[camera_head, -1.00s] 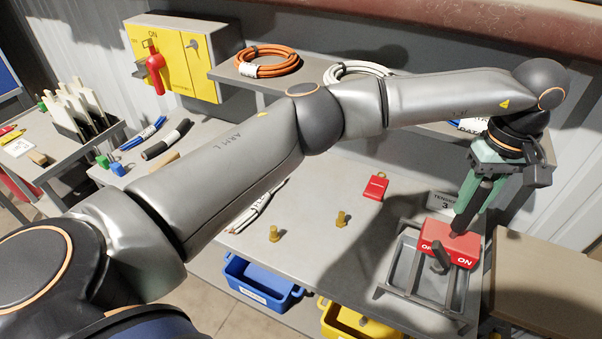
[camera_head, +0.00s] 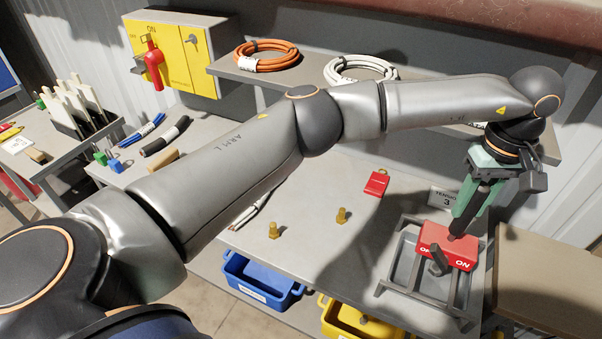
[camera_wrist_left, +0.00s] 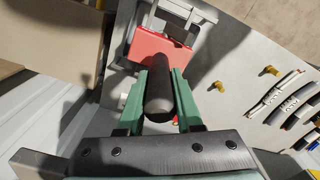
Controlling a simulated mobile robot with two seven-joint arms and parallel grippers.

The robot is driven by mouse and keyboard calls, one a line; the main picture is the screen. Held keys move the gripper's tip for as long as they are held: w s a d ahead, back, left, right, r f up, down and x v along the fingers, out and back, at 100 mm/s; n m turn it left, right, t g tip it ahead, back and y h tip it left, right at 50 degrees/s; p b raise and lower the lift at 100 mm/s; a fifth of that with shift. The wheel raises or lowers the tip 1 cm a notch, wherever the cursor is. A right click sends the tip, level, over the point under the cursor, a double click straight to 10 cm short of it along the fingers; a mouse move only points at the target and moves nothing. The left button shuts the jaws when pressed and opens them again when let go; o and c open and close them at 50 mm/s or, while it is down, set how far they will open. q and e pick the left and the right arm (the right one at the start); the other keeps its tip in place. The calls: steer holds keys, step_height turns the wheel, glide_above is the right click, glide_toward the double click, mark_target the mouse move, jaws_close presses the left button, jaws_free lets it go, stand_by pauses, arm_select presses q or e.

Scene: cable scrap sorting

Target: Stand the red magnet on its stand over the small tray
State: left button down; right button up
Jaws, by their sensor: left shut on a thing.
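The red magnet (camera_head: 447,249) is a red block marked ON, with a dark upright handle and a small dark lever. It sits at the grey frame stand (camera_head: 405,225) over the small tray (camera_head: 402,268), at the right end of the bench. My left gripper (camera_head: 464,225) comes down from above, its green fingers shut on the magnet's dark handle. In the left wrist view the handle (camera_wrist_left: 160,98) lies between both fingers, with the red block (camera_wrist_left: 155,48) beyond it. Whether the block rests fully on the frame cannot be told. My right gripper is not in view.
A label sign (camera_head: 443,198) stands behind the stand. A shelf with cable coils (camera_head: 268,56) runs behind. Blue (camera_head: 258,283) and yellow bins sit below.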

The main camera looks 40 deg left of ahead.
mark_target(463, 217)
arm_select(q)
steer(key=shift+w+f+b, duration=0.1)
steer(key=shift+f+b, duration=0.85)
steer(key=shift+f, duration=0.5)
stand_by(1.5)
steer(key=c, duration=0.7)
jaws_free()
steer(key=shift+o, duration=1)
steer(key=shift+f, duration=0.25)
step_height(463, 217, up, 13)
steer(key=shift+f+b, duration=0.1)
steer(key=shift+b, duration=0.2)
steer(key=shift+s, duration=0.2)
